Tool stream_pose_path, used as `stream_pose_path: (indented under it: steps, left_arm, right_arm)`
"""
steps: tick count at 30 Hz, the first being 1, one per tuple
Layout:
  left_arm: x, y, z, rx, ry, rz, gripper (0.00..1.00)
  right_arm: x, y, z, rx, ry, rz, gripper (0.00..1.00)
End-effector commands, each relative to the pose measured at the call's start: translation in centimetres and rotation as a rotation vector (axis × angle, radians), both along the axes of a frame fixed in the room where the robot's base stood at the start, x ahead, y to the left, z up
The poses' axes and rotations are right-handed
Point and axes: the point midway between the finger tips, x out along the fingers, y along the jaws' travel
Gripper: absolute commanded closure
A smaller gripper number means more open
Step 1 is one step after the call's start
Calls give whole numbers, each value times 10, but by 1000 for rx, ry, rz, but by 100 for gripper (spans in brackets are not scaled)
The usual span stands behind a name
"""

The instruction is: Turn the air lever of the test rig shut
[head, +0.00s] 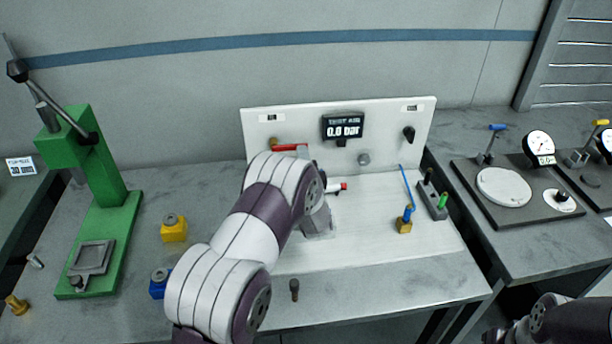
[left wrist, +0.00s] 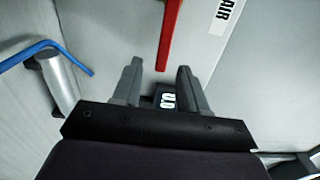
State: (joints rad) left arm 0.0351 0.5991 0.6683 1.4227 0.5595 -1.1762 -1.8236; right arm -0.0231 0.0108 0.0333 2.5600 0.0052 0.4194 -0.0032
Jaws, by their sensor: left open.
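The test rig (head: 375,215) is a white board with an upright back panel and a display (head: 343,126) reading 0.0 bar. The red air lever (head: 290,147) lies level across the panel's left part, with a brass fitting at its left end. In the left wrist view the red lever (left wrist: 169,35) reaches down between my left gripper's (left wrist: 160,68) spread fingertips, near the AIR label (left wrist: 227,14). The gripper is open; I cannot tell whether it touches the lever. In the head view my left wrist mostly hides this gripper. Part of my right arm shows at bottom right, its jaws unclear.
A black knob (head: 408,133) sits on the panel's right. A blue hose (head: 406,185) and a holder with green and black plugs (head: 432,200) are at the rig's right. A green press (head: 105,205) and yellow block (head: 173,229) stand left. Gauge stations stand right.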

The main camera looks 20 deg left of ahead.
Motion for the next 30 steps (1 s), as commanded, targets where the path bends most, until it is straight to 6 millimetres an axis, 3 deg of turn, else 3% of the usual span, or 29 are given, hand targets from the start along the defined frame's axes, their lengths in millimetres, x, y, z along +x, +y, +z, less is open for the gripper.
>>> stream_pose_path:
  steps: [4, 9, 25, 28, 30]
  left_arm:
    - [-32, -22, -2, 0, 4, -5, 57]
    - [-53, -35, -2, 1, 3, -4, 57]
    - [-58, -38, 0, -11, 3, -7, 57]
    - [-55, -48, 1, -184, 21, -65, 57]
    - [-61, -67, 1, -458, 80, -125, 57]
  right_arm:
    - [0, 0, -7, 0, 0, 0, 44]
    - [0, 0, -9, 0, 0, 0, 44]
    - [0, 0, -9, 0, 0, 0, 44]
    - [0, 0, -9, 0, 0, 0, 44]
    - [0, 0, -9, 0, 0, 0, 44]
